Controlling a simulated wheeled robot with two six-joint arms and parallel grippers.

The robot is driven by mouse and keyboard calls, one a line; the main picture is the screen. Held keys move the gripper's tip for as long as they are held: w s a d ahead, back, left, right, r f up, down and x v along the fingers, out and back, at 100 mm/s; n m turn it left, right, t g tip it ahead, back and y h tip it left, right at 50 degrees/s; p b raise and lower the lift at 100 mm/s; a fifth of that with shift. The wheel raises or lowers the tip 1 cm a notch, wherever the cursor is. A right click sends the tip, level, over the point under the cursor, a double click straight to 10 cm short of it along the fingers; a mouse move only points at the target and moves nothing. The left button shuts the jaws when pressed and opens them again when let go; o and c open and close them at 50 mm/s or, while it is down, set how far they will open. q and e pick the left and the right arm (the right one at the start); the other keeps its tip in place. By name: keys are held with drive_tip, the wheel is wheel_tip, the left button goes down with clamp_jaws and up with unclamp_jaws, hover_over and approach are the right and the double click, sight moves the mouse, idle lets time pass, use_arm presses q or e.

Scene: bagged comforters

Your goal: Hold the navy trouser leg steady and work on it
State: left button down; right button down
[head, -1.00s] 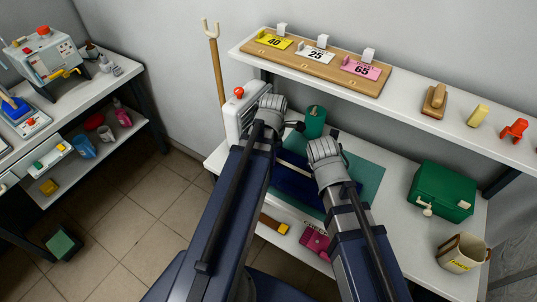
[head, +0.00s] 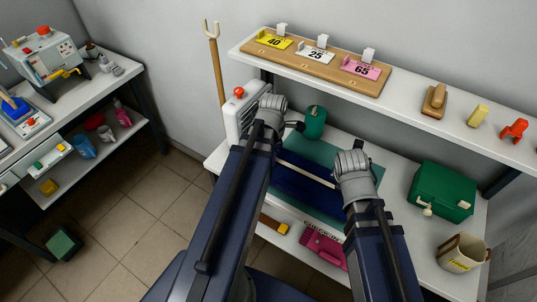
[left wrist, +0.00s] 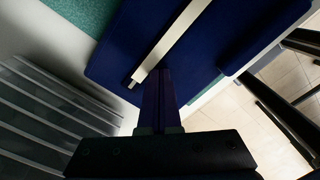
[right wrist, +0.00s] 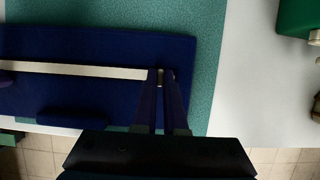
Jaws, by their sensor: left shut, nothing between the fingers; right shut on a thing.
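The navy trouser leg (head: 300,192) lies flat on the teal mat (head: 368,180) on the table. A pale strip (right wrist: 90,70) runs along it; the strip also crosses the left wrist view (left wrist: 172,42). My left gripper (left wrist: 158,73) is shut and empty, its tips over the navy cloth close beside one end of the strip. My right gripper (right wrist: 161,73) is shut on the strip's other end, near the cloth's edge. In the head view my arms hide both sets of fingertips.
A green canister (head: 315,122) stands behind the mat. The shelf above holds numbered cards (head: 318,55). A pink item (head: 323,246) is below the table's front.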

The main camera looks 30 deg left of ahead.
drive_tip(key=shift+d, duration=0.4)
drive_tip(key=shift+c, duration=2.3)
unclamp_jaws()
drive_tip(key=shift+a, duration=0.15)
